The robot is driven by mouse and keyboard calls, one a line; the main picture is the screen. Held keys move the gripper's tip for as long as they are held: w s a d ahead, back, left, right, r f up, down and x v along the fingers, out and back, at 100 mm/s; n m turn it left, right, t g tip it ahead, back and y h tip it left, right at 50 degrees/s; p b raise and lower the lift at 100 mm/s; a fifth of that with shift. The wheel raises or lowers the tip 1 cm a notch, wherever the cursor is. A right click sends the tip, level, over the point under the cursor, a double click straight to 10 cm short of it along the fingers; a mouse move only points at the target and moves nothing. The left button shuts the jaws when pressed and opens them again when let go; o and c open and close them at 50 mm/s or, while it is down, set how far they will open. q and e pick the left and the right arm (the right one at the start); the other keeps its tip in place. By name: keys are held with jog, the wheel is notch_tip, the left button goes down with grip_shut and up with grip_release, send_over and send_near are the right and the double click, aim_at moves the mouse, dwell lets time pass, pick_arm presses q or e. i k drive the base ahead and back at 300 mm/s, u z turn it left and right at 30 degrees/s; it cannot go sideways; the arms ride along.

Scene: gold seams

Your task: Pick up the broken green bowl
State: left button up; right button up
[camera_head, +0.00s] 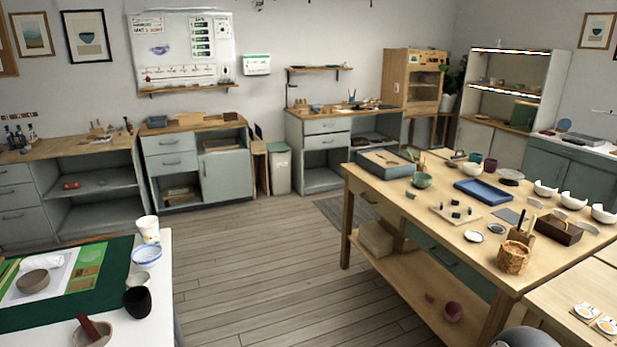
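A green bowl (422,181) stands on the wooden workbench (395,203) at the right, near its left edge and beside a grey-blue tray (386,163). Its rim looks uneven, but it is too small to tell the break clearly. A small green piece (411,195) lies just in front of it. A darker green cup (475,158) stands farther back on the same bench. Neither of my grippers is in view.
A blue tray (482,192), a small board with pieces (455,213), a wicker basket (514,258) and white bowls (545,189) share the bench. A table with a green mat (112,270) is at left. Open wooden floor (260,260) lies between.

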aim_at(421, 181)
jog(key=i, duration=1.4)
jog(key=z, duration=0.45)
jog(key=i, duration=1.9)
jog(key=z, duration=0.3)
